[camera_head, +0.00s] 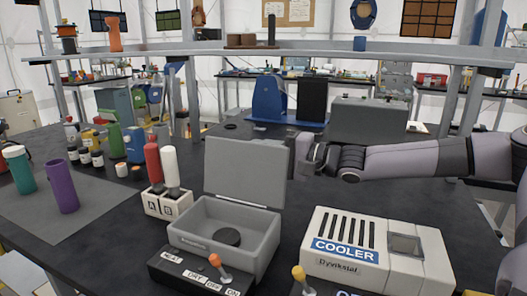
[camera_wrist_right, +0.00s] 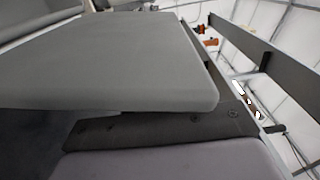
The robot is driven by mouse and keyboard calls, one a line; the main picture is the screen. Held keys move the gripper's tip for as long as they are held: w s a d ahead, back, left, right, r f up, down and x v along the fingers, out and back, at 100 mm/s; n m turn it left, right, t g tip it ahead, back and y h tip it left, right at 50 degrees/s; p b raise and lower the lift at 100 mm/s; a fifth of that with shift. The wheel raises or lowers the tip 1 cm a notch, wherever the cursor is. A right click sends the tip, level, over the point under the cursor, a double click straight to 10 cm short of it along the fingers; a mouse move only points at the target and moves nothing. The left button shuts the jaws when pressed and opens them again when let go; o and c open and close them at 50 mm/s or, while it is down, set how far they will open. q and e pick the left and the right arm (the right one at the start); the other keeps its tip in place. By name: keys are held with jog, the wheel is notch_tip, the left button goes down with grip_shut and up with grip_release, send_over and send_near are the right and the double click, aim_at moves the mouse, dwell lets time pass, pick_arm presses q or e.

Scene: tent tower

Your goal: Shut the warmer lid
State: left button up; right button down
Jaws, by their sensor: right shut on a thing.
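The warmer is a grey box (camera_head: 190,243) on a black base, in the lower middle of the head view. Its grey lid (camera_head: 246,171) stands raised at the back, so the box is open and a dark round disc (camera_head: 227,237) shows inside. My right gripper (camera_head: 297,158) reaches in from the right and is shut on the lid's right edge. In the right wrist view the lid (camera_wrist_right: 120,60) fills much of the picture, close against a dark finger. My left gripper is not in view.
A white cooler (camera_head: 335,250) stands right of the warmer. A two-slot holder (camera_head: 166,204) with a red and a white tube is on the left. An orange-knobbed lever (camera_head: 217,262) rises at the warmer's front. Purple (camera_head: 62,187) and teal cylinders stand far left.

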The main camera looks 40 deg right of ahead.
aim_at(250, 156)
jog(key=shift+s+a, duration=0.1)
jog(key=shift+s+a+r+n+p, duration=0.25)
jog(key=shift+a+n+p, duration=0.15)
jog(key=shift+a+n, duration=0.15)
jog(key=shift+s+a+r+n+p, duration=0.25)
jog(key=shift+a+n+p, duration=0.15)
jog(key=shift+n, duration=0.25)
jog(key=shift+s+a+r+n+p, duration=0.25)
jog(key=shift+a+n+p, duration=0.25)
jog(key=shift+n, duration=0.1)
jog(key=a+n+p, duration=0.1)
jog(key=p, duration=0.4)
jog(key=shift+s+a+r+n, duration=0.3)
jog(key=shift+s+a+n, duration=0.05)
jog(key=shift+s+n, duration=0.05)
jog(key=shift+s+a+f+n+p, duration=0.2)
jog(key=shift+a+n+p, duration=0.15)
jog(key=shift+p, duration=0.25)
jog(key=shift+s+a+f+n+p, duration=0.15)
jog(key=shift+a+n+p, duration=0.2)
jog(key=shift+p, duration=0.2)
